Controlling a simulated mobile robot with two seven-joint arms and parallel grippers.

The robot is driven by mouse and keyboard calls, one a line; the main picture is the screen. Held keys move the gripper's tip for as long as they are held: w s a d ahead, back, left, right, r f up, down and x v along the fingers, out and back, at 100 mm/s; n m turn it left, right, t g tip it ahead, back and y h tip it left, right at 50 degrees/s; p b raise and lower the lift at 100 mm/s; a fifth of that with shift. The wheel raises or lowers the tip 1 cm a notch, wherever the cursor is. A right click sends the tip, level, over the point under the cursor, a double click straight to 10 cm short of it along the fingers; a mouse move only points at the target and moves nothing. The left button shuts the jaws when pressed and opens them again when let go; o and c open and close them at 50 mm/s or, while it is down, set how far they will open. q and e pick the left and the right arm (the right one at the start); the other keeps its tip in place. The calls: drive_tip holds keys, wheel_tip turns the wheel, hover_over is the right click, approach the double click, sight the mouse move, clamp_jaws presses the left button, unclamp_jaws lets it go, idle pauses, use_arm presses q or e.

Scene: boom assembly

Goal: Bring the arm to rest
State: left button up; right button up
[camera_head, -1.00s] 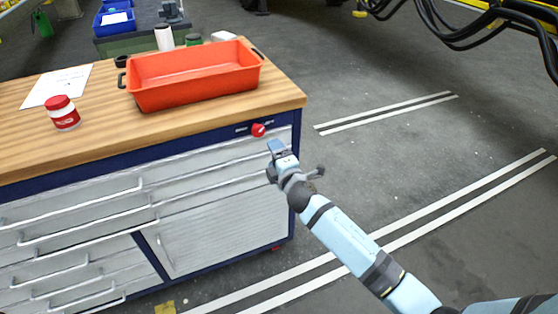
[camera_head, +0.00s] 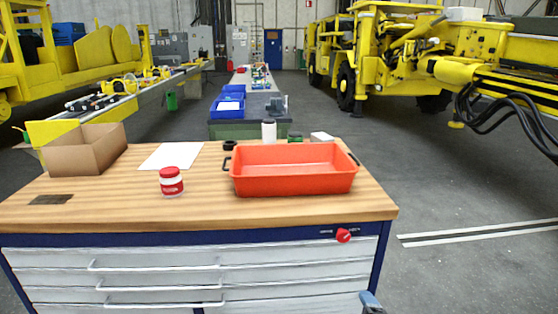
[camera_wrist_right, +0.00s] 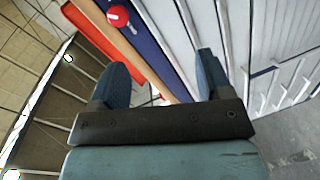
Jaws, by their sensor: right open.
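My right gripper (camera_wrist_right: 158,72) is open in the right wrist view, with its two dark blue fingers apart and nothing held between them. The cabinet front with its pale drawers and blue edge lies beyond the fingers. In the head view only a small tip of the right gripper (camera_head: 370,302) shows at the bottom edge, in front of the cabinet's right side and below the red knob (camera_head: 343,236). The rest of the right arm is out of that view. The red knob also shows at the top of the right wrist view (camera_wrist_right: 118,15). My left gripper is not in view.
The wooden-topped cabinet (camera_head: 110,213) carries an orange tray (camera_head: 295,187), a red-and-white jar (camera_head: 171,182), a paper sheet (camera_head: 172,155) and a cardboard box (camera_head: 85,151). Open grey floor lies to the right. Yellow machines (camera_head: 480,45) stand farther back.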

drive_tip(key=s+a+f+m+g+y, duration=0.15)
drive_tip(key=s+f+m, duration=0.25)
drive_tip(key=s, duration=0.5)
drive_tip(key=s+a+f+m+g, duration=0.15)
drive_tip(key=s+f+m, duration=0.25)
drive_tip(key=s, duration=0.4)
drive_tip(key=s+a+f+m+g+y, duration=0.1)
drive_tip(key=s+f+m+g, duration=0.25)
drive_tip(key=s, duration=0.55)
use_arm(q)
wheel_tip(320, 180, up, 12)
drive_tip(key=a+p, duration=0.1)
drive_tip(key=p, duration=1.3)
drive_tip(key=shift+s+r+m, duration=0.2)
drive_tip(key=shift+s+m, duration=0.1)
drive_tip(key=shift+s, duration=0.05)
use_arm(e)
wheel_tip(320, 180, up, 12)
drive_tip(key=d+t, duration=0.1)
drive_tip(key=shift+s+r, duration=0.2)
drive_tip(key=shift+r, duration=0.05)
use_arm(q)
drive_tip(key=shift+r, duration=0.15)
use_arm(e)
drive_tip(key=shift+m, duration=0.25)
